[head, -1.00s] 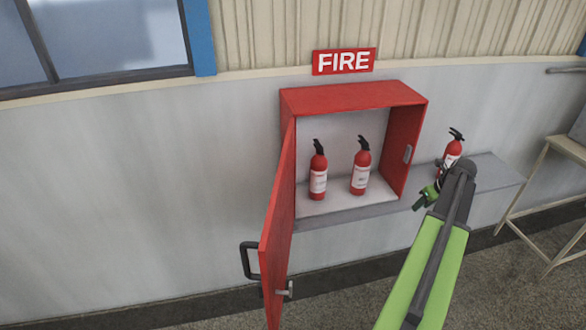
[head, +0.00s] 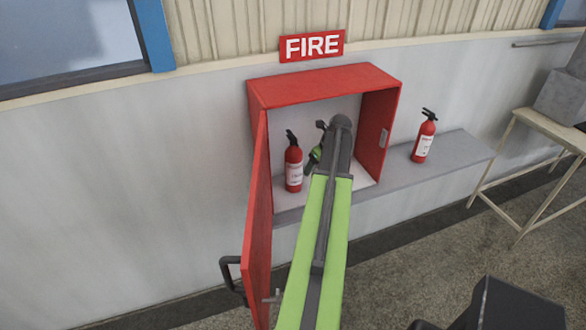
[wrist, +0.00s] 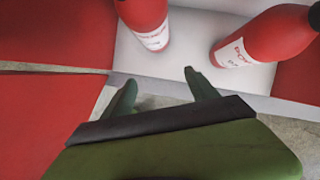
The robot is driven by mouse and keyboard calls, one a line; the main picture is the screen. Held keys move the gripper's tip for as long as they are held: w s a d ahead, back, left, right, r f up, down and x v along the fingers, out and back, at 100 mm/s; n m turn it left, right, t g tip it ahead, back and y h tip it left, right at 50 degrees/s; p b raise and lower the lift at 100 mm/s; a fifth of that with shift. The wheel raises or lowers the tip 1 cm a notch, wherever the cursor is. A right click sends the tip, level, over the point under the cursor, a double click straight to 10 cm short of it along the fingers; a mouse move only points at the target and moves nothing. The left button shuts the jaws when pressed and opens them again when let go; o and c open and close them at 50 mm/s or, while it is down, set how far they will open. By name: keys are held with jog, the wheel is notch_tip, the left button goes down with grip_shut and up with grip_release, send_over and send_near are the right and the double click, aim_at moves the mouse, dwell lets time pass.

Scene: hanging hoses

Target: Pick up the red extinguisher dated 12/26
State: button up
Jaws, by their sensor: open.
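Two red extinguishers stand in the open red cabinet. The left one (head: 293,172) shows in the head view with a white label; it is also at the top of the wrist view (wrist: 146,18). The right one (wrist: 265,45) is mostly hidden behind my arm in the head view. A third red extinguisher (head: 424,141) stands outside on the ledge, right of the cabinet. No date is readable on any label. My gripper (wrist: 158,79) is open and empty, at the cabinet's front, short of both extinguishers. Its fingertips point toward the gap between them.
The red cabinet (head: 325,85) has its door (head: 257,220) swung open at the left, with a handle (head: 230,272). A grey ledge (head: 450,150) runs right of it. A pale-framed table (head: 545,118) stands at the far right. A FIRE sign (head: 312,46) hangs above.

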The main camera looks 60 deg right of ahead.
aim_at(296, 150)
jog(key=o, duration=0.4)
jog(key=w, duration=0.2)
jog(key=w+d, duration=0.1)
jog(key=w, duration=0.3)
jog(key=shift+w+d, duration=0.15)
jog(key=shift+d, duration=0.25)
jog(key=shift+w+a, duration=0.1)
jog(key=shift+w, duration=0.45)
jog(key=w, duration=0.1)
jog(key=w+d, duration=0.1)
jog(key=w+b, duration=0.1)
jog(key=w, duration=0.1)
jog(key=shift+d+f, duration=0.2)
jog(key=shift+f, duration=0.55)
jog(key=shift+r, duration=0.25)
grip_shut()
